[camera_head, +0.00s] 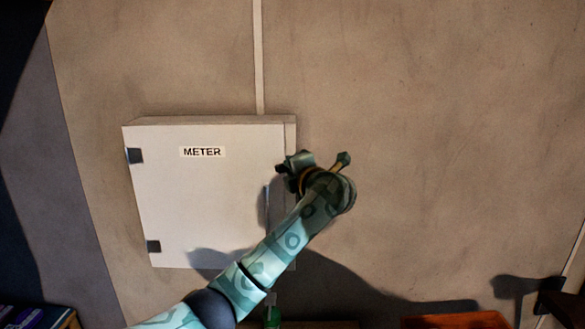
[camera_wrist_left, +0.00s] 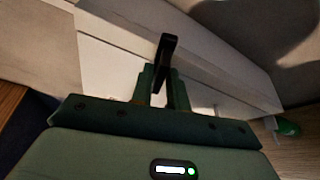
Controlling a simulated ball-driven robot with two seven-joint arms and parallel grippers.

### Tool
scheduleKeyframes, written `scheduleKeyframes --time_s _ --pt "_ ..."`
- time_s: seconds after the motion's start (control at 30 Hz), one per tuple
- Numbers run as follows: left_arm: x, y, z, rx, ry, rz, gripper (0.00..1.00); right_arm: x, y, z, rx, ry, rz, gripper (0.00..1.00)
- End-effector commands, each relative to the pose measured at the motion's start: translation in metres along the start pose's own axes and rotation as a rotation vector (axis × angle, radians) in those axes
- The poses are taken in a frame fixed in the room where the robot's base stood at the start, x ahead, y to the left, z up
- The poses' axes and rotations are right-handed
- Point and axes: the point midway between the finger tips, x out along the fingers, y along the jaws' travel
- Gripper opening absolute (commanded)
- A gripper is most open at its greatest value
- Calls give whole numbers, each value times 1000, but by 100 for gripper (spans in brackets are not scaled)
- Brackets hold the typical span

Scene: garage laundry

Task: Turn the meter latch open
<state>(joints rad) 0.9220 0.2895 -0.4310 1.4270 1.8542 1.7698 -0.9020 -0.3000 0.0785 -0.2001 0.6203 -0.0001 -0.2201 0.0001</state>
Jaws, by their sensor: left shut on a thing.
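The white meter box (camera_head: 215,210), labelled METER, is on the wall left of centre in the head view. Its door looks closed, with two dark hinges on its left side. My left gripper (camera_head: 287,164) is at the box's right edge, and its hand and forearm cover part of that edge. In the left wrist view, my left gripper (camera_wrist_left: 163,88) is shut on a black latch handle (camera_wrist_left: 166,46) that sticks up between the green fingers. The latch is hidden or too dark to make out in the head view. My right gripper is not in view.
A pale conduit (camera_head: 259,60) runs up the wall above the box. A green bottle (camera_head: 272,314) stands below the box, near a wooden surface at the bottom. A dark object (camera_head: 550,296) is at the lower right. The wall right of the box is bare.

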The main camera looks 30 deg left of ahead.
Motion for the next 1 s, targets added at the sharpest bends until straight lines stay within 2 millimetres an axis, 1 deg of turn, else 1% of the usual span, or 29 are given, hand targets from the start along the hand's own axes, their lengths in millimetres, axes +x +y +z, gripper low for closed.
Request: scheduleKeyframes --time_s 0.17,0.47,0.77,1.0 --pt "-1 -2 0 -157 0 -71 0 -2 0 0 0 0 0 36" --pt "0 -1 0 -420 0 -180 0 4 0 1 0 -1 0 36" --pt "0 0 -1 -684 0 -289 0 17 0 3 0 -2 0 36" --pt "1 0 -2 -887 0 -373 0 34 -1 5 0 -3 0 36"
